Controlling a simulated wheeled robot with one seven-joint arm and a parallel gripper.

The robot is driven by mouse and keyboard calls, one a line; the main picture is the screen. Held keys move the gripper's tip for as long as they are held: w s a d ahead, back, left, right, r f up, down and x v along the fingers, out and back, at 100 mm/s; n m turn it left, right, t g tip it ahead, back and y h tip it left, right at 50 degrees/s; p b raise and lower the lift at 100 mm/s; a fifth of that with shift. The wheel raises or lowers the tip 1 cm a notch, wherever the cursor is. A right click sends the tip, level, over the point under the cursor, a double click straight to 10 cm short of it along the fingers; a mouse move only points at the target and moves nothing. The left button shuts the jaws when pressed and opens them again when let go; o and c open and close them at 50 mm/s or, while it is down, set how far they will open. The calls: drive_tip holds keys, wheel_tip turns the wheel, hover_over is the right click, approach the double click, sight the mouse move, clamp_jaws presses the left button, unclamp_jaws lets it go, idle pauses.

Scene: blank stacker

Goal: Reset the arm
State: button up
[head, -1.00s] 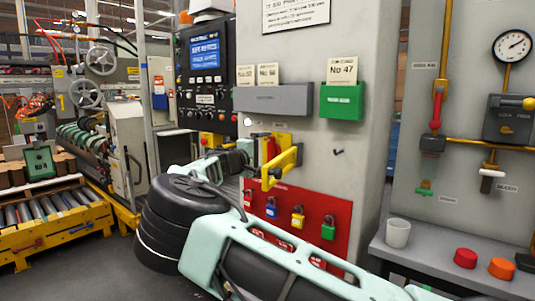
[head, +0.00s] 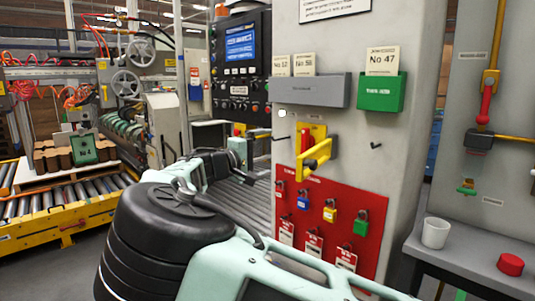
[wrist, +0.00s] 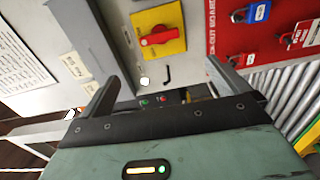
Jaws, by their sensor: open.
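My arm crosses the lower part of the head view, with its black joint at the left. My gripper (head: 243,152) shows small there, beside the left edge of the grey pillar (head: 335,22). In the wrist view, my gripper (wrist: 162,72) has its two grey fingers wide apart with nothing held between them. A yellow switch plate with a red knob (wrist: 160,38) lies beyond the fingers, apart from them. The head view shows this red and yellow switch (head: 313,150) on the pillar, to the right of my gripper.
A red lockout board (head: 330,205) with several padlocks hangs below the switch. A grey holder (head: 312,91) and a green holder (head: 381,93) carry cards. A white cup (head: 435,232) stands on the right shelf. A roller conveyor (head: 232,205) runs behind my arm.

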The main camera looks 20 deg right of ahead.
idle(0.3)
drive_tip(key=s+d+f+g+y, duration=0.2)
drive_tip(key=s+f+y, duration=0.15)
drive_tip(key=f, duration=0.35)
drive_tip(key=s+d+f+g+y, duration=0.3)
drive_tip(key=s+f, duration=0.2)
drive_tip(key=f, duration=0.3)
drive_tip(key=s+a+f+g+y, duration=0.1)
drive_tip(key=s+a+f+y, duration=0.35)
drive_tip(key=s, duration=0.25)
drive_tip(key=s+a+r+n+y, duration=0.1)
drive_tip(key=s+a+r+y, duration=0.1)
drive_tip(key=s+a, duration=0.5)
drive_tip(key=s+a+r+n+y, duration=0.2)
drive_tip(key=s+a, duration=0.2)
drive_tip(key=s, duration=0.8)
drive_tip(key=s+a+r+n+y, duration=0.1)
drive_tip(key=s+a+y, duration=0.3)
drive_tip(key=s, duration=0.5)
wheel_tip(320, 180, up, 13)
drive_tip(key=a+h+p, duration=0.1)
drive_tip(key=p, duration=1.1)
drive_tip(key=shift+s+f, duration=0.2)
drive_tip(key=shift+s, duration=0.05)
